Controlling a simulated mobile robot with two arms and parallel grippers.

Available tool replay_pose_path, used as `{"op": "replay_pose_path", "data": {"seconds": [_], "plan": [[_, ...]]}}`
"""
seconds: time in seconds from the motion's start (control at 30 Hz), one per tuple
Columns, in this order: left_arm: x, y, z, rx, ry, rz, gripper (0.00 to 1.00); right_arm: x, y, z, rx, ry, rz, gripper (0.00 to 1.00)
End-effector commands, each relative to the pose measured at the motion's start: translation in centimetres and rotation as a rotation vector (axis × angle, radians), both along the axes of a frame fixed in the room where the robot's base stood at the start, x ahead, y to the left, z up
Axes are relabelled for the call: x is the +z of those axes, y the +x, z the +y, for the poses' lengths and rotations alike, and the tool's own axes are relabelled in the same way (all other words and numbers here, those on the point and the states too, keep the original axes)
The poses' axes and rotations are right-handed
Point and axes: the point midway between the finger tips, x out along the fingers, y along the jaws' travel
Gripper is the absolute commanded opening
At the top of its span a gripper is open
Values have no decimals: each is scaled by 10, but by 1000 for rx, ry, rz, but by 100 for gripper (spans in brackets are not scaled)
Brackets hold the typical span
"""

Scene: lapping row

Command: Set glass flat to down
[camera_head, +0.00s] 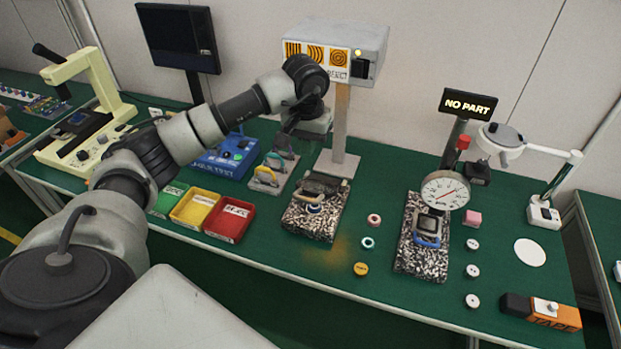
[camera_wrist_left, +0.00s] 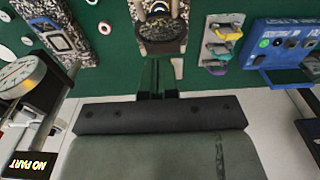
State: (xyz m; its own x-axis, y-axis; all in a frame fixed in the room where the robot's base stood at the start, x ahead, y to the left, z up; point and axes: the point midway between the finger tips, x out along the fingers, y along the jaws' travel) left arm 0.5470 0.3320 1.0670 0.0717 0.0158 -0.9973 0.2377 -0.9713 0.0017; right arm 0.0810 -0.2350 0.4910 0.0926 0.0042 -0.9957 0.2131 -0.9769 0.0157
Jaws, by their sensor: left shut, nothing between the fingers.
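The round flat in its dark frame (camera_head: 320,187) is at the rear of the left speckled granite plate (camera_head: 312,220), by the grey post. In the left wrist view the flat (camera_wrist_left: 162,36) is a dark speckled oval just beyond my fingers; I cannot tell whether it is raised or down. A small ring part (camera_head: 314,208) sits in front of it on the plate. My left gripper (camera_head: 296,128) is shut and empty, above and behind the plate, apart from the flat. It also shows in the left wrist view (camera_wrist_left: 157,80). My right gripper is not in view.
A monochromatic light box (camera_head: 335,50) stands on the post (camera_head: 339,130) beside my left gripper. A dial gauge (camera_head: 445,190) stands over another granite plate to the right. Red (camera_head: 230,219) and yellow bins, small handled blocks (camera_head: 266,180) and a blue tester (camera_head: 225,157) lie left.

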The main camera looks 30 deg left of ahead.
Motion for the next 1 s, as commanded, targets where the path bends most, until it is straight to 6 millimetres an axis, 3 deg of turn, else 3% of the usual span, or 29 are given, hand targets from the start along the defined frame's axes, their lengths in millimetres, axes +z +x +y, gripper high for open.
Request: {"op": "replay_pose_path", "data": {"seconds": [0.4, 0.7, 1.0], "plan": [[-86, 5, 0, 0, -4, 7, 0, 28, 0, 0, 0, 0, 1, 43], [-110, -17, -5, 0, -3, 2, 0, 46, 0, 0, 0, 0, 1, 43], [-115, -19, -6, 0, -3, 0, 0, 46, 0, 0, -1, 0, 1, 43]]}}
